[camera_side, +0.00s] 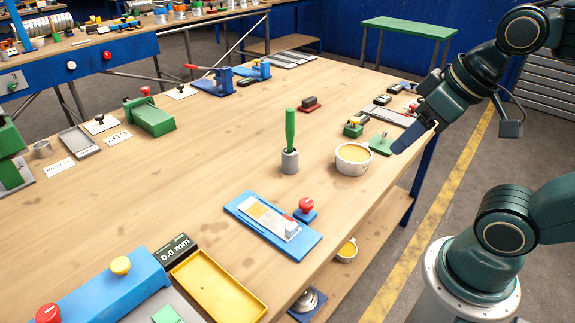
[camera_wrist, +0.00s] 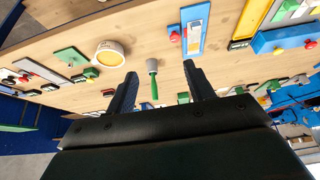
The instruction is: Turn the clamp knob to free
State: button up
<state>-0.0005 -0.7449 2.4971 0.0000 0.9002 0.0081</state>
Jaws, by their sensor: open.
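Several knobs are in view, and I cannot tell by its look which one is the clamp knob. A red knob (camera_side: 306,204) stands on a small blue base beside a blue board (camera_side: 245,208); it also shows in the wrist view (camera_wrist: 175,38). A yellow knob (camera_side: 120,265) and another red knob (camera_side: 47,313) sit on a blue block at the front left. My gripper (camera_side: 413,140) is above the right edge of the table, apart from all of these. In the wrist view its two fingers (camera_wrist: 162,88) are spread with nothing between them.
A green-handled tool (camera_side: 290,130) stands upright in a grey cup, next to a white cup (camera_side: 353,159) with yellow contents. Small green devices (camera_side: 353,128) lie near the right edge. A yellow tray (camera_side: 217,285) is at the front. The table's middle is mostly clear.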

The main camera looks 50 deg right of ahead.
jog(key=m+g, duration=0.6)
jog(key=m, duration=0.8)
send_over(306, 202)
notch_tip(306, 202, down, 8)
jog(key=shift+f, duration=0.2)
jog(key=shift+f, duration=6.85)
jog(key=shift+n, duration=0.3)
jog(key=c, duration=1)
